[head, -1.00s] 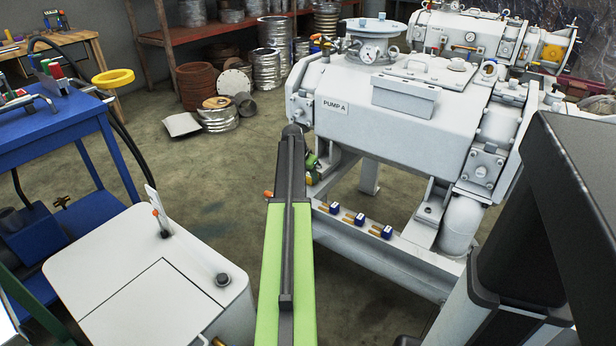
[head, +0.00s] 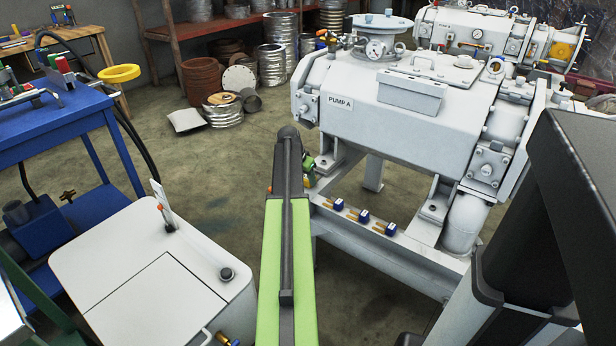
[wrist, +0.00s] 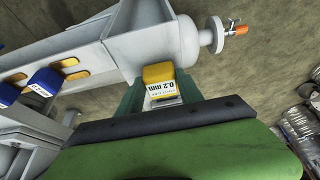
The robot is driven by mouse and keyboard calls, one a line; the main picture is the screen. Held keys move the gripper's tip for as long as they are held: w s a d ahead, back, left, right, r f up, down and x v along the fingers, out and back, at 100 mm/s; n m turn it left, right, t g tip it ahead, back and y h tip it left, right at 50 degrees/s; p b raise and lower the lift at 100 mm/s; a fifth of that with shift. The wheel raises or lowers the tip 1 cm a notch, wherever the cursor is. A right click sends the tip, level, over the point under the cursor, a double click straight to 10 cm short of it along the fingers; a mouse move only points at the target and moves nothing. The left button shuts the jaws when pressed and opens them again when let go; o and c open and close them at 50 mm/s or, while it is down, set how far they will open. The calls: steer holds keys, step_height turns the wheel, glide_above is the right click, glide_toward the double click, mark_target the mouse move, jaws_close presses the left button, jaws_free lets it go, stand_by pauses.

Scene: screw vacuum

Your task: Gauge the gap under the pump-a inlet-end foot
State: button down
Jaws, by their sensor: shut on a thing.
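Pump A (head: 345,118) is a large pale grey machine right of my arm, with its label on the side. My gripper (wrist: 161,86) is shut on a yellow gauge block (wrist: 158,73) with a white 0.2 mm label. In the head view my arm hides most of the gripper near the pump's left lower corner. The gap under the feet is too small to see.
A valve with an orange handle (wrist: 236,30) sticks out near the gripper. A white cabinet (head: 150,265) and blue cart (head: 65,125) stand left.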

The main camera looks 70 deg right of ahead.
steer(key=shift+w+a, duration=0.15)
steer(key=shift+a, duration=0.35)
steer(key=shift+r, duration=0.15)
steer(key=shift+r+p, duration=2.35)
steer(key=shift+p, duration=0.15)
step_height(320, 180, up, 33)
steer(key=p, duration=3.3)
